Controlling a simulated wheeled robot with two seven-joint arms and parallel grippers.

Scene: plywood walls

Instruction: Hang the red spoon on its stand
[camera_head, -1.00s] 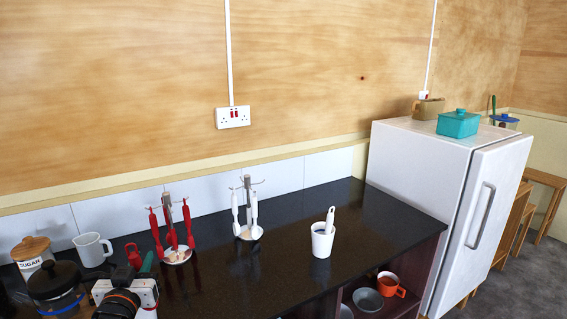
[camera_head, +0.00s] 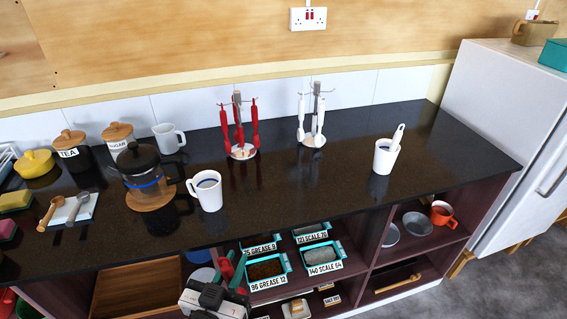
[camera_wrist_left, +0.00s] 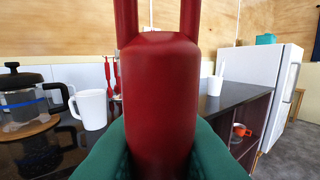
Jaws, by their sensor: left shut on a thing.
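My left gripper (camera_head: 232,268), with teal fingers, is shut on a red utensil, the red spoon (camera_head: 225,268). In the left wrist view the spoon's thick red handle (camera_wrist_left: 160,100) stands upright between the fingers (camera_wrist_left: 160,158). Two red prongs rise from its top and run out of the picture. The spoon's bowl is not visible. The red utensil stand (camera_head: 238,97) is on the black counter near the back wall, with several red utensils (camera_head: 255,123) hanging from its hooks. In the head view the gripper is below and in front of the stand, apart from it. My right gripper is out of view.
A white mug (camera_head: 208,192) and a coffee press (camera_head: 145,175) stand left of the stand's front. A second stand (camera_head: 317,100) holds white utensils to the right. A white cup (camera_head: 384,160) is farther right. Counter between the mug and cup is clear. Trays (camera_head: 321,258) fill the shelf below.

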